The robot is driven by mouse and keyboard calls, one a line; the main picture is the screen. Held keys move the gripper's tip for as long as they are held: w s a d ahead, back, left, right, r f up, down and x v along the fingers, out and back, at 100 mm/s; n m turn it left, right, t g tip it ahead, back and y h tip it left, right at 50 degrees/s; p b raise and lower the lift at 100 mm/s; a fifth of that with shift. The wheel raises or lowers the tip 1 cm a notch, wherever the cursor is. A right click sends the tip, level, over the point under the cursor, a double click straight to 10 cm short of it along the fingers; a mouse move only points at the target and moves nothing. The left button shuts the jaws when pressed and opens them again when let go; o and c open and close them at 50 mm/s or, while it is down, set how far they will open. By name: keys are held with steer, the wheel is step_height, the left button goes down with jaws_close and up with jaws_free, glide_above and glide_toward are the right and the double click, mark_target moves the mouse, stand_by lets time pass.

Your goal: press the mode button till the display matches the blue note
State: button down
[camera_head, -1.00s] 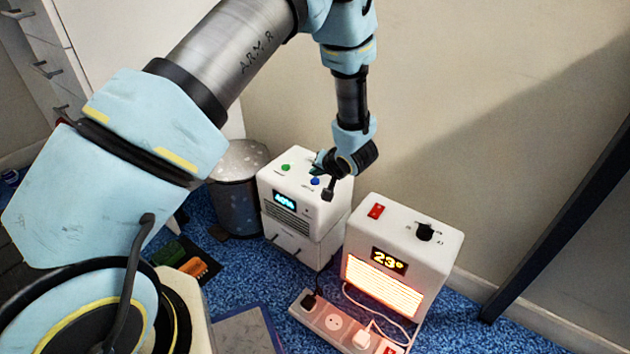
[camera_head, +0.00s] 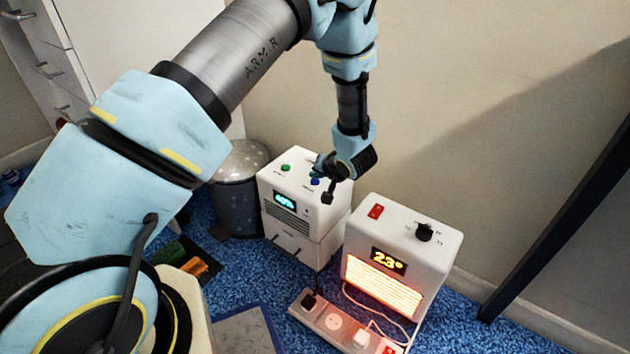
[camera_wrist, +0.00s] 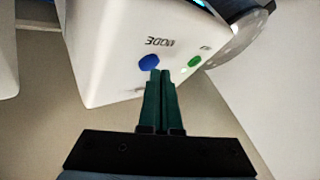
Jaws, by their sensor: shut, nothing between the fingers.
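A white box-shaped device (camera_head: 335,203) stands on the floor against the wall, with a green button (camera_head: 285,168) and a blue button (camera_head: 315,181) on top. Its front display (camera_head: 284,202) glows cyan and seems to read 40%, though it is small. In the wrist view, the blue button (camera_wrist: 149,62) sits beside the upside-down word MODE, and the green button (camera_wrist: 194,61) is to its right. My gripper (camera_wrist: 160,73) is shut and empty, its dark green fingertips right by the blue button; I cannot tell whether they touch. I see no blue note.
A white heater (camera_head: 440,245) with a glowing front and a 23° display stands close at the right. A power strip (camera_head: 333,322) with plugs and cables lies before it. A grey speckled bin (camera_head: 238,200) stands left of the device.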

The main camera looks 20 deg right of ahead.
mark_target(316, 183)
steer(key=shift+f, duration=0.4)
stand_by(0.3)
steer(key=shift+r+p, duration=0.2)
steer(key=shift+p, duration=0.15)
steer(key=shift+r+p, duration=0.7)
steer(key=shift+p, duration=0.25)
step_height(316, 183, up, 5)
steer(key=p, duration=0.5)
steer(key=shift+p, duration=0.4)
steer(key=shift+f, duration=0.1)
